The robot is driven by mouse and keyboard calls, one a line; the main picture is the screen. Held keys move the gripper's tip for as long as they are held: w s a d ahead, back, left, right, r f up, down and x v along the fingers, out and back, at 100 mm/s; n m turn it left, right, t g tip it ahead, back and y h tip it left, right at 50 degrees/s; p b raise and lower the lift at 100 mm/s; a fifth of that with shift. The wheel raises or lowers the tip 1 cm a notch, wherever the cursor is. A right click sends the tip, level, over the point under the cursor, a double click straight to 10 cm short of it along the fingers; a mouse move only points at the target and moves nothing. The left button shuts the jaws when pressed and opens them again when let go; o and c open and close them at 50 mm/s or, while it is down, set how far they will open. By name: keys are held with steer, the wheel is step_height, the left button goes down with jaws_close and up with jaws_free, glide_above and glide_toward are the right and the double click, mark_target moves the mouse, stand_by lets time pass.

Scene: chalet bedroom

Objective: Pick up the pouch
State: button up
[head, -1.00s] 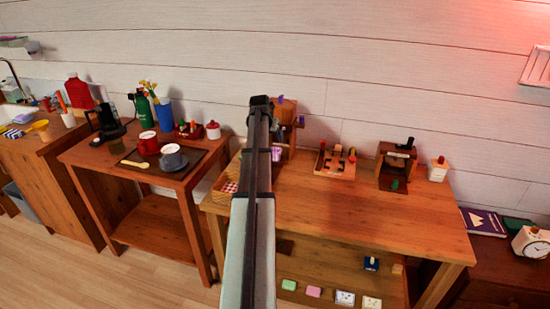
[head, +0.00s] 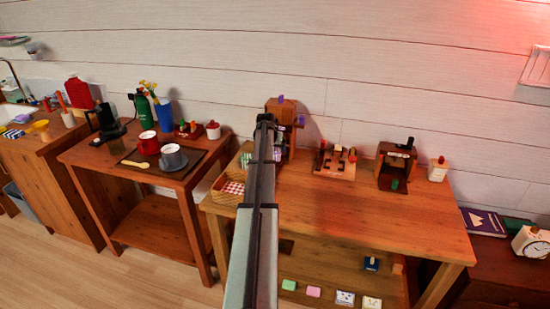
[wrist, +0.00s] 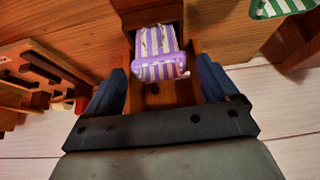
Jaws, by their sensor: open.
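The pouch (wrist: 160,66) is purple and white striped. In the wrist view it sits at the front of a wooden holder, between and beyond the two blue fingers of my gripper (wrist: 160,88). The fingers are spread apart, and a gap shows on each side of the pouch. In the head view my arm hides most of the pouch; a small purple patch (head: 278,153) shows just right of the arm. My gripper is seen from behind there, over the back of the work table.
A wooden holder (head: 282,108) stands at the table's back. A wicker basket with checked cloth (head: 229,188) is left of my arm. A green striped item (wrist: 283,7) shows at the wrist view's top right. A wooden rack (head: 335,163) stands to the right. The table's front right (head: 400,225) is clear.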

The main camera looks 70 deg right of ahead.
steer(key=x, duration=0.3)
steer(key=shift+d+f, duration=0.1)
steer(key=shift+f, duration=0.05)
steer(key=c, duration=1.1)
